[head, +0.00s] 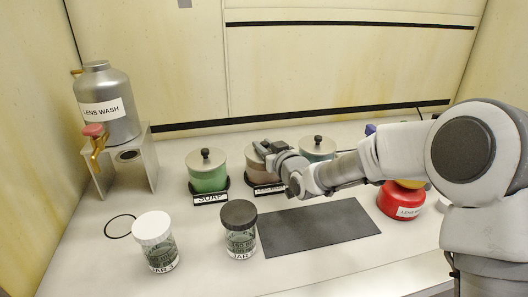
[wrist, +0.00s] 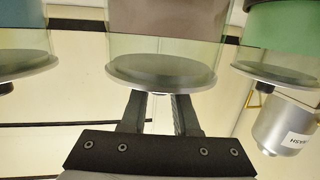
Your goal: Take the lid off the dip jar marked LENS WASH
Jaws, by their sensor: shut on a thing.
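The LENS WASH dip jar (head: 256,166) holds brownish liquid and stands in the middle of a row of three, its label partly covered by my arm. My gripper (head: 266,148) is at the top of this jar. In the wrist view, which shows the jars upside down, the fingers of my gripper (wrist: 158,100) are shut at the middle of the grey lid (wrist: 160,70), on its knob, which they hide. The lid looks level and seems to sit on the jar; I cannot see any gap.
A green SOAP jar (head: 208,175) stands left and a teal jar (head: 318,148) right, both lidded and close by. In front are a white-lidded jar (head: 153,232), a dark-lidded jar (head: 239,218) and a clear dark mat (head: 318,228). A red container (head: 400,205) stands right.

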